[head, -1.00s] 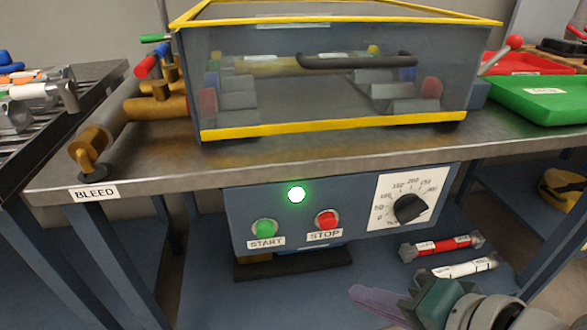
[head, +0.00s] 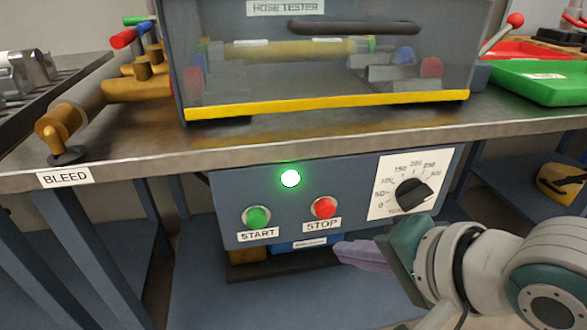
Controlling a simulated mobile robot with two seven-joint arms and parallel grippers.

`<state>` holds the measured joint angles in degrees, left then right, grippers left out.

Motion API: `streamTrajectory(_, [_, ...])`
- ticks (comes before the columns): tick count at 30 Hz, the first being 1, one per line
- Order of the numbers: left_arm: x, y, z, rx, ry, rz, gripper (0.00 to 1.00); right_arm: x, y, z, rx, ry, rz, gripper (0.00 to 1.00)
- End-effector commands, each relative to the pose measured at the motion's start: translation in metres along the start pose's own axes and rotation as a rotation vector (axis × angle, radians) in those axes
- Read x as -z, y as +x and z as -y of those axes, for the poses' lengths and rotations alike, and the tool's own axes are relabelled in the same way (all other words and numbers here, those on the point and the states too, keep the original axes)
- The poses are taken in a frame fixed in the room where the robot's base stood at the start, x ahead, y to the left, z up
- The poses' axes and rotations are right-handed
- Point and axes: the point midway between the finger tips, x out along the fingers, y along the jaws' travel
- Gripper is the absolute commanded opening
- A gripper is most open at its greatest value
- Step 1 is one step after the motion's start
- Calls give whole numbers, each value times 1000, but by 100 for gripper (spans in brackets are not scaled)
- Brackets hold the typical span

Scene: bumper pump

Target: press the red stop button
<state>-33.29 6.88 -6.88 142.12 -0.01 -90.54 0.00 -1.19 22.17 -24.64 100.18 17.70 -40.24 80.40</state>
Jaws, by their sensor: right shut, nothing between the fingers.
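The red stop button (head: 325,207) is on the blue control panel (head: 232,187) under the bench top, above a label reading STOP. A green start button (head: 257,216) is to its left, and a green lamp (head: 290,178) glows above and between them. My right gripper (head: 338,252) comes in from the lower right. Its purple fingers are shut and empty, pointing left, a little below and right of the stop button and apart from it in the picture. My left gripper is not in view.
A dial (head: 412,192) on a white scale sits right of the stop button. The steel bench top (head: 330,138) juts out above the panel and carries the hose tester box (head: 330,75). A green tray (head: 540,88) stands at the right. The space before the buttons is clear.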

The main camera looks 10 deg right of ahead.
Motion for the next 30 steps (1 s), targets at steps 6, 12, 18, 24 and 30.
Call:
streamTrajectory(6, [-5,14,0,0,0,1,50,14,20,12,-1,1,-3,0])
streamTrajectory(12, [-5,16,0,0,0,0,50,20,27,19,-1,0,-1,0])
streamTrajectory(18, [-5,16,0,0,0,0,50,20,28,20,-2,0,0,0])
streamTrajectory(24, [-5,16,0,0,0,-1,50,20,28,20,-1,0,0,0])
streamTrajectory(30, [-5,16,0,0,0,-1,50,20,27,20,-1,0,0,0])
